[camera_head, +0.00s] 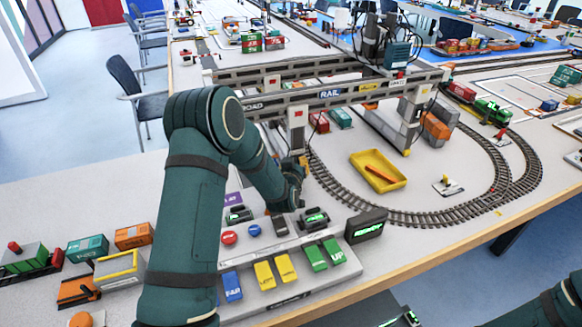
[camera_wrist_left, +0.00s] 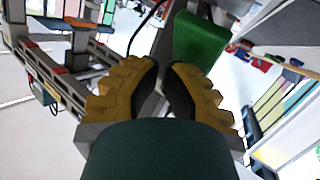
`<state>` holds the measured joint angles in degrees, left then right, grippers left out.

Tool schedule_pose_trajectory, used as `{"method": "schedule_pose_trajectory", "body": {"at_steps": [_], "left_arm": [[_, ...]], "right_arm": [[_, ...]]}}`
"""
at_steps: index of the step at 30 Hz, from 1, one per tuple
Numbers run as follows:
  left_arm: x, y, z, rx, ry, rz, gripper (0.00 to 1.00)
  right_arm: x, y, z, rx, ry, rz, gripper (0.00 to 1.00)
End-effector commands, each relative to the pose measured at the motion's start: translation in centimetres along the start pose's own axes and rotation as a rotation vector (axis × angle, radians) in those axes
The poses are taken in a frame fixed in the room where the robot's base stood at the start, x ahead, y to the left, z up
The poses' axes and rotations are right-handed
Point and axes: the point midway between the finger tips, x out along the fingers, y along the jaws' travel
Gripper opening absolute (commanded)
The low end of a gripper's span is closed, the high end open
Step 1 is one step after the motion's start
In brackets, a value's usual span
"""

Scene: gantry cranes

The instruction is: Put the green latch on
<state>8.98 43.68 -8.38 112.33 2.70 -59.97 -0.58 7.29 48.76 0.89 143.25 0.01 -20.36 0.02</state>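The grey control panel (camera_head: 262,241) sits at the front of the table. Two small dark units with green faces are on it, one left (camera_head: 239,215) and one right (camera_head: 314,218); I cannot tell which is the green latch. Two green buttons (camera_head: 325,255) sit at the panel's right front. My left gripper (camera_head: 303,162) is above and behind the panel, near the gantry leg. In the left wrist view its yellow ribbed fingers (camera_wrist_left: 163,74) are close together, with nothing visible between them. A large green thing (camera_wrist_left: 200,38) shows beyond the fingertips; contact cannot be told.
A black box with a green display (camera_head: 366,226) stands right of the panel. The gantry crane (camera_head: 330,93) rises behind my left arm. A yellow tray (camera_head: 378,171) lies inside the curved track (camera_head: 440,216). Orange and teal wagons (camera_head: 88,247) stand at the left.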

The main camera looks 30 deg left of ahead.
Motion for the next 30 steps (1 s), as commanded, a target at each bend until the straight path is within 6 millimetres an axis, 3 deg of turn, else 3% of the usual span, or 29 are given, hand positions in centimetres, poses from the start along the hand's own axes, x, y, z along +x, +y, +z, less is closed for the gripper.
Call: {"method": "schedule_pose_trajectory", "body": {"at_steps": [30], "left_arm": [[0.78, -0.59, 0.62, 0.000, -0.001, 0.000, 0.00]], "right_arm": [[0.45, 0.17, 0.05, 0.000, 0.000, 0.000, 1.00]]}}
